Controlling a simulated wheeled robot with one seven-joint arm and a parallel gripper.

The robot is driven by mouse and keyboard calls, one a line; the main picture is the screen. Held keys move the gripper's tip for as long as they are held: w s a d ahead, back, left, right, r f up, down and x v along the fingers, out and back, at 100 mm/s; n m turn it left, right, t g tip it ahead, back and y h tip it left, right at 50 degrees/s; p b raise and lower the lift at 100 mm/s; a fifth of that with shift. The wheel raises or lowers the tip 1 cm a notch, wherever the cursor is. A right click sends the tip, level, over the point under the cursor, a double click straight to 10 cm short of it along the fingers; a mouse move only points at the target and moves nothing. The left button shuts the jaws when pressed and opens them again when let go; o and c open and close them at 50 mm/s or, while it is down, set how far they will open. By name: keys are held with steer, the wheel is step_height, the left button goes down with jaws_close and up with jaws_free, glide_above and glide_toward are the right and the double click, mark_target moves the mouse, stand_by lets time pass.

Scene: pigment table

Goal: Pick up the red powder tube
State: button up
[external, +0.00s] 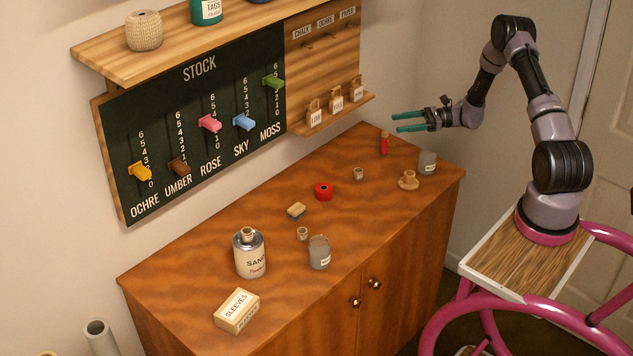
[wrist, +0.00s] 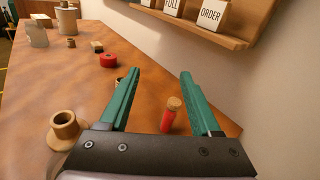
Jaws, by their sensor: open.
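The red powder tube (external: 384,145) stands upright near the far right corner of the wooden cabinet top. It has a cork-coloured top, seen in the wrist view (wrist: 169,117), where the tube shows between my two green fingers, nearer the right one. My gripper (external: 397,122) is open and empty, its fingers level and pointing left in the external view. It is above the cabinet top, a little higher than the tube. In the wrist view my gripper (wrist: 156,78) has a wide gap between its fingertips. The tube is apart from the fingers, as far as I can see.
A tan candlestick-like holder (external: 409,181) and a grey labelled jar (external: 427,162) stand close to the tube. A red ring-shaped roll (external: 324,191) and a small cup (external: 358,174) are further left. The wall shelf with tags (external: 340,112) is behind my gripper.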

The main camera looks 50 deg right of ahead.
mark_target(384, 143)
steer(key=d+f+m+t, duration=0.1)
steer(key=f, duration=0.1)
steer(key=d+f+m, duration=0.1)
steer(key=f, duration=0.1)
steer(key=d+f+m+t+h, duration=0.1)
steer(key=shift+d+f+t, duration=0.3)
steer(key=shift+d+f, duration=0.1)
steer(key=shift+w+a+f, duration=0.1)
steer(key=shift+w+a, duration=0.05)
steer(key=shift+w, duration=0.1)
steer(key=x, duration=1)
steer(key=shift+w+f, duration=0.1)
steer(key=shift+f, duration=0.1)
jaws_close()
